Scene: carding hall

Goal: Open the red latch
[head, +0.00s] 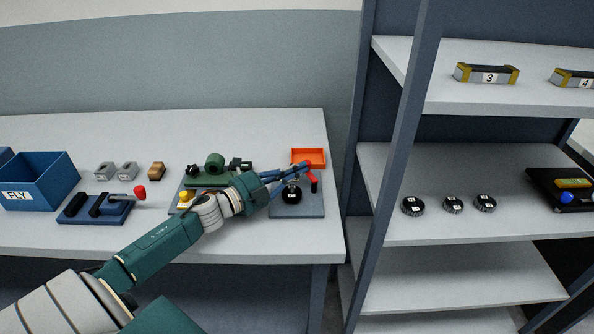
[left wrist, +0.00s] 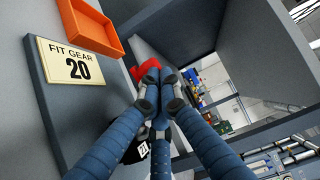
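The red latch (head: 311,178) is at the right end of the bench, on a grey-blue plate (head: 312,209) with a black gear (head: 291,195). My left gripper (head: 306,166) reaches over the plate from the left, its fingertips at the latch. In the left wrist view its fingers (left wrist: 169,75) come together at the tips, with the red latch (left wrist: 147,69) showing just beyond and to their left. The fingers hide part of the latch; I cannot tell whether they touch it. No object shows between the tips. My right gripper is not in view.
An orange tray (head: 308,153) lies behind the plate. A sign reading FIT GEAR 20 (left wrist: 72,60) is on the plate. Green fixtures (head: 214,164), a red-knobbed lever (head: 140,191) and a blue bin (head: 45,182) stand left. A shelf post (head: 396,160) rises right.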

